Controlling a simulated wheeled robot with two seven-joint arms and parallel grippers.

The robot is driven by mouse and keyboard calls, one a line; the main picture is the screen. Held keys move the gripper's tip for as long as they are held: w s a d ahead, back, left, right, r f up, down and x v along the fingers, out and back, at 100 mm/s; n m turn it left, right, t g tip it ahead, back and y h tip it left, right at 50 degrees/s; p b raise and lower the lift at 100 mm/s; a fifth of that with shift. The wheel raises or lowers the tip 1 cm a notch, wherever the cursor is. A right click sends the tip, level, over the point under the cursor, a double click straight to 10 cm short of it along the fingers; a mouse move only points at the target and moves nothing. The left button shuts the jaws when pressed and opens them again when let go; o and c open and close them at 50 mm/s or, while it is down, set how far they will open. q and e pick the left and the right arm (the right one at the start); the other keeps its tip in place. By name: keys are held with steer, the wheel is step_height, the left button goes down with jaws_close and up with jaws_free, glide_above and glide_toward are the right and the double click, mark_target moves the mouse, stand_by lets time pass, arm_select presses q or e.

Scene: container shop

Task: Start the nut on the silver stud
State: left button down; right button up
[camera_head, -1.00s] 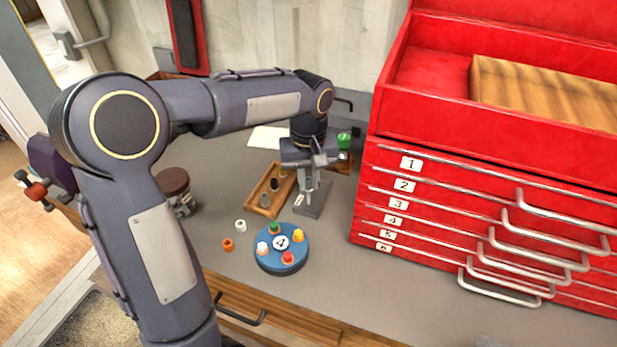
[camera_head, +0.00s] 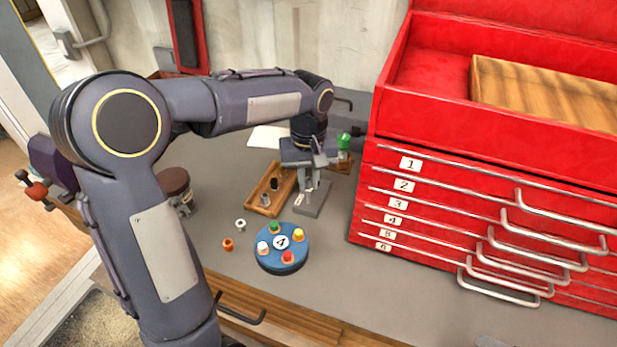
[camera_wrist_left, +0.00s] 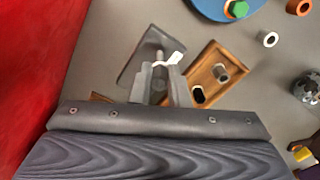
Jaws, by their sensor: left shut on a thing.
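My left gripper (camera_head: 312,172) points down over a grey stand (camera_head: 318,197) with a pale label on its base. In the left wrist view, the fingers (camera_wrist_left: 160,82) are closed around a small grey piece, which I take as the nut (camera_wrist_left: 160,74); it is mostly hidden between them. The silver stud (camera_wrist_left: 159,57) shows as a short grey post at the fingertips, over the stand's flat base (camera_wrist_left: 136,63). I cannot tell whether nut and stud touch. My right gripper is not in view.
A wooden tray (camera_head: 256,203) with a dark and a grey piece lies left of the stand. A blue round disc (camera_head: 281,262) with coloured knobs stands in front. A white ring (camera_head: 240,224) and an orange ring (camera_head: 227,244) lie nearby. A red drawer cabinet (camera_head: 365,205) rises close at right.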

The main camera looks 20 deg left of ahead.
mark_target(308, 192)
arm_select(q)
steer(key=shift+f+b, duration=1.6)
steer(key=shift+f, duration=0.7)
stand_by(0.5)
steer(key=m, duration=0.4)
steer(key=shift+m, duration=0.3)
steer(key=m, duration=0.3)
steer(key=shift+a+m, duration=0.1)
steer(key=shift+m, duration=0.3)
steer(key=m, duration=0.7)
steer(key=c, duration=1.8)
jaws_free()
steer(key=shift+m, duration=0.5)
steer(key=shift+c, duration=0.2)
steer(key=o, duration=0.5)
steer(key=shift+r, duration=0.1)
